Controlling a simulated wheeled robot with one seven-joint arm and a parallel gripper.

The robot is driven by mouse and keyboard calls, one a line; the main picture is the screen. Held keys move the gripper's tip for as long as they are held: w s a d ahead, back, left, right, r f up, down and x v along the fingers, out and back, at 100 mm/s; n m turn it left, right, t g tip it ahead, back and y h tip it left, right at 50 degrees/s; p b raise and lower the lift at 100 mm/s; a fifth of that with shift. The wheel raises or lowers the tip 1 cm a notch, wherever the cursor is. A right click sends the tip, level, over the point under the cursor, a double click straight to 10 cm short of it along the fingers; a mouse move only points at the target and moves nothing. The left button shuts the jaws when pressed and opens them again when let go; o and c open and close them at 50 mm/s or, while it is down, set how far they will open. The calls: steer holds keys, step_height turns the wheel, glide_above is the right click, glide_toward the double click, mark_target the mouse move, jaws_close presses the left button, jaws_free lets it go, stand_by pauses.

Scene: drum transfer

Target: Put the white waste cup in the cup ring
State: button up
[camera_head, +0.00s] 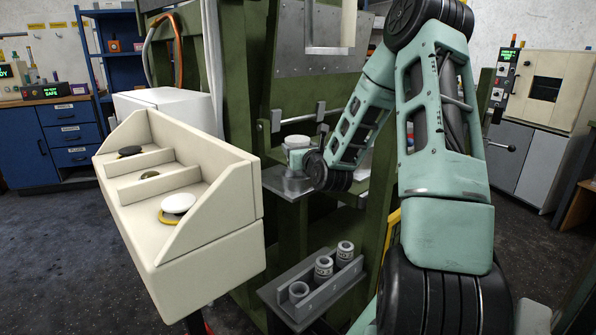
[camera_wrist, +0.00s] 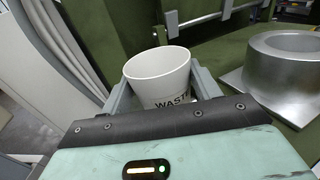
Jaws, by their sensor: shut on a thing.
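The white waste cup (camera_wrist: 158,75) is upright between the two fingers of my gripper (camera_wrist: 162,92) in the wrist view, with the letters "WAST" showing on its side. My gripper is shut on it. In the head view the cup's pale rim (camera_head: 296,140) shows at the end of my arm, and the gripper there is small and partly hidden. The silver cup ring (camera_wrist: 285,62) stands on a flat metal plate to the right of the cup in the wrist view. The cup is apart from the ring in that view.
A cream tray with dividers (camera_head: 195,238) stands at the left, holding several round lids. A lower grey rack (camera_head: 312,301) holds several cups. Green frame posts (camera_head: 247,100) stand close behind and beside the ring. A clamp bar (camera_head: 305,121) runs just behind the cup.

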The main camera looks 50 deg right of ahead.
step_height(320, 180, down, 5)
steer(key=shift+f+b, duration=0.2)
steer(key=shift+b, duration=0.2)
steer(key=shift+r, duration=0.1)
steer(key=o, duration=0.9)
steer(key=shift+o, duration=0.2)
